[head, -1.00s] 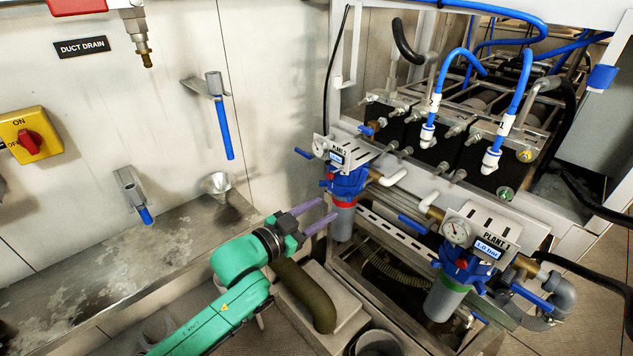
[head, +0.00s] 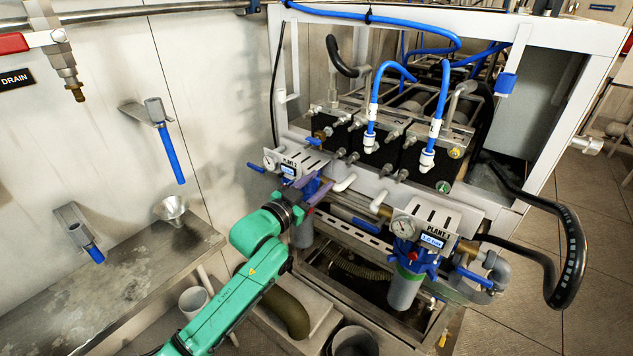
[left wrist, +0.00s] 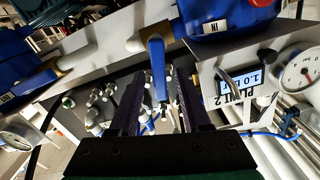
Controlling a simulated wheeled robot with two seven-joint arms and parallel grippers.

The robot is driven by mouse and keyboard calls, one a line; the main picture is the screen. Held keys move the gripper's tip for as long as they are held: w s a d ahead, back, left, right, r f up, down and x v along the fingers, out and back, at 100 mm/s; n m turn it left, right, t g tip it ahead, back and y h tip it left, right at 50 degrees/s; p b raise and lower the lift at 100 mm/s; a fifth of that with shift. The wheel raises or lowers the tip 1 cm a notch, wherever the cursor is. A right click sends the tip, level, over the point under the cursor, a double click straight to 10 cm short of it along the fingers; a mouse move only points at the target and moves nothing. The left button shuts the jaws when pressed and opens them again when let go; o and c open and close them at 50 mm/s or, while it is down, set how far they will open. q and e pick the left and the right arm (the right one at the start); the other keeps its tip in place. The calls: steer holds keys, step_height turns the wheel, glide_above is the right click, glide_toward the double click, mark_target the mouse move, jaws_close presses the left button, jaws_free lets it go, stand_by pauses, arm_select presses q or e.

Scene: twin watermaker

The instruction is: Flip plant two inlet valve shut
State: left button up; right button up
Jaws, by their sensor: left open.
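The plant two unit, with its blue filter head, gauge and PLANT 2 panel (head: 290,166), stands at the front left of the frame. My left gripper (head: 318,190) is open at the right side of this unit and covers part of it. In the left wrist view the panel (left wrist: 245,85) appears upside down. A blue valve lever (left wrist: 157,65) by the IN label (left wrist: 214,27) of the blue housing shows between the fingertips of my left gripper (left wrist: 157,82). The fingers are apart, one each side of the lever; I cannot tell whether they touch it. My right gripper is not in view.
The plant one unit (head: 432,218) stands to the right with its gauge and blue levers. Another blue lever (head: 256,168) sticks out left of plant two. A steel counter (head: 130,275) with a funnel (head: 171,210) lies left. A grey bucket (head: 354,341) stands in front.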

arm_select(q)
jaws_close()
steer(key=shift+a+r+n+p, duration=0.25)
steer(key=shift+n+p, duration=0.15)
steer(key=shift+n, duration=0.2)
steer(key=shift+w+a+n, duration=0.2)
steer(key=shift+n, duration=0.5)
steer(key=shift+w+a+f+n, duration=0.1)
steer(key=shift+f+n, duration=0.05)
steer(key=shift+n, duration=0.15)
jaws_free()
